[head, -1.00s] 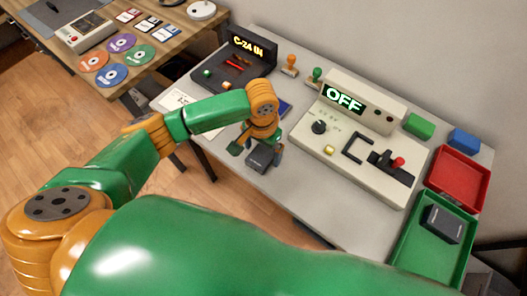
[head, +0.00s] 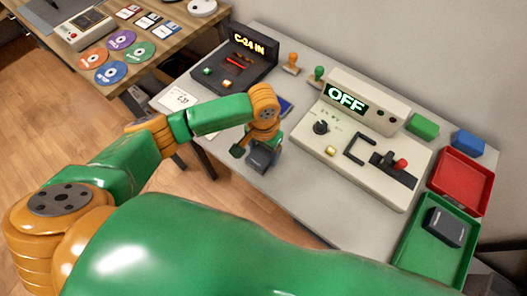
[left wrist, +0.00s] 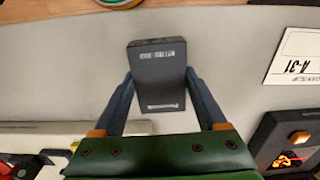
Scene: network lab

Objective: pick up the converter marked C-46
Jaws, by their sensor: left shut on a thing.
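A dark grey box-shaped converter (head: 259,162) is at the near edge of the grey table. My left gripper (head: 263,158) is above it and shut on it. In the left wrist view the converter (left wrist: 157,80) sits between the two blue fingers of the gripper (left wrist: 159,76). Its top has a small pale label that is too small to read, so I cannot confirm C-46. I cannot tell whether it is clear of the tabletop. A second dark box (head: 445,227) lies in the green tray (head: 405,252). My right gripper is out of view.
A dark console (head: 238,68) reading "C-24 IN" and a beige machine (head: 365,140) reading "OFF" stand behind. A red tray (head: 463,182), green block (head: 423,126) and blue block (head: 468,142) are at right. A card (head: 180,98) lies left.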

